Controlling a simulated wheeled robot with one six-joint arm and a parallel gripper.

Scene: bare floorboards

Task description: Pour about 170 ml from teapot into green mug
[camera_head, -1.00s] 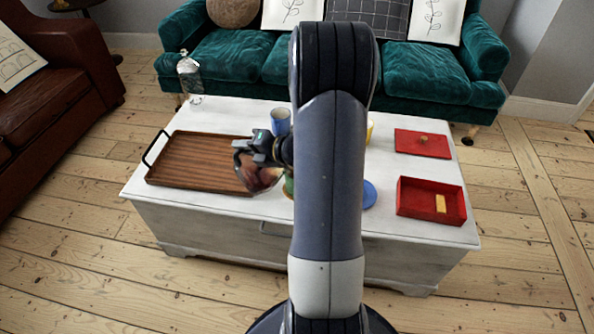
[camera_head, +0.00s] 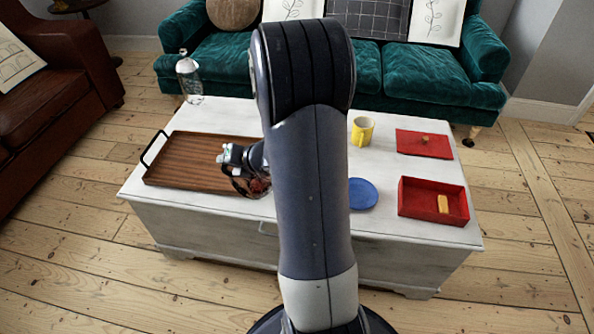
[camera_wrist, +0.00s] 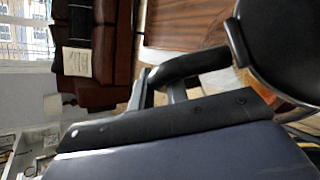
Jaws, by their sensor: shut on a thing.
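My gripper (camera_head: 234,160) is shut on the dark handle of the teapot (camera_head: 260,187), over the right end of the wooden tray. Only a small reddish-brown, shiny part of the teapot's body shows in the head view, beside my arm. In the wrist view the teapot's dark round part (camera_wrist: 285,40) fills the upper right, with its black handle (camera_wrist: 190,68) reaching to my gripper. I cannot tell its tilt, its spout or any liquid flow. The green mug is hidden behind my arm in the head view and does not show in the wrist view.
A green sofa (camera_head: 425,72) stands behind.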

